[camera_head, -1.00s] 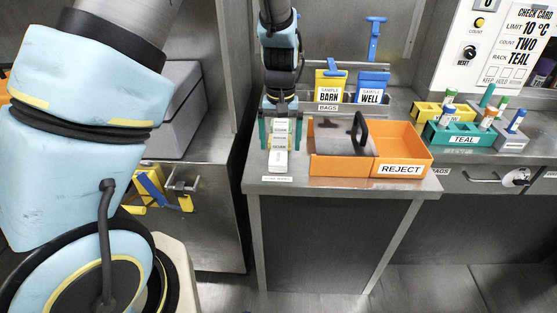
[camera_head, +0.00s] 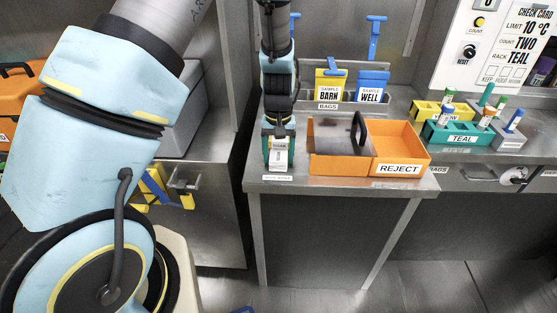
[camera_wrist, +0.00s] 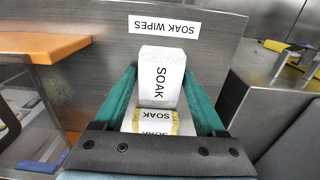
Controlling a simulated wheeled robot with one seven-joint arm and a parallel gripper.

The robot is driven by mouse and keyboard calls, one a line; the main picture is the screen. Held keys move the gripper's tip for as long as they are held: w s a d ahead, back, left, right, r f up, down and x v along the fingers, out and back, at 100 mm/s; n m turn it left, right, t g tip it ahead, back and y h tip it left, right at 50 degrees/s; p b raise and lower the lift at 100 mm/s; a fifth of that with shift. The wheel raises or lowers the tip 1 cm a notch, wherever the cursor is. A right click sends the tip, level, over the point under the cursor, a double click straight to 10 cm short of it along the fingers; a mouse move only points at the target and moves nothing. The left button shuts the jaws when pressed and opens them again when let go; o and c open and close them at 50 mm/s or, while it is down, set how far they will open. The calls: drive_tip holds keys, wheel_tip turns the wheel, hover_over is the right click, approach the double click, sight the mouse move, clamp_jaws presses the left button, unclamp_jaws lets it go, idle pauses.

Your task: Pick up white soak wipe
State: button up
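The white soak wipe (camera_wrist: 162,80) is a small white packet marked SOAK, at the front of a row on the steel bench. In the head view it shows (camera_head: 278,160) below my wrist, near the bench's front edge. My gripper (camera_wrist: 160,75) has one teal finger along each side of this packet, and both fingertips appear to touch it. A soak packet with yellow bands (camera_wrist: 150,121) lies behind it, nearer my palm. Another white packet beyond that is mostly hidden by my gripper.
A SOAK WIPES label (camera_wrist: 164,27) is on the bench edge. The orange REJECT bin (camera_head: 402,150) stands close to the right in the head view. Behind are yellow BARN (camera_head: 328,88) and blue WELL (camera_head: 371,90) bags. A teal rack (camera_head: 455,134) with tubes is farther right.

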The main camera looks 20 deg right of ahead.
sight(278, 156)
clamp_jaws()
wheel_tip(278, 156, up, 10)
drive_tip(key=b, duration=0.2)
idle(0.6)
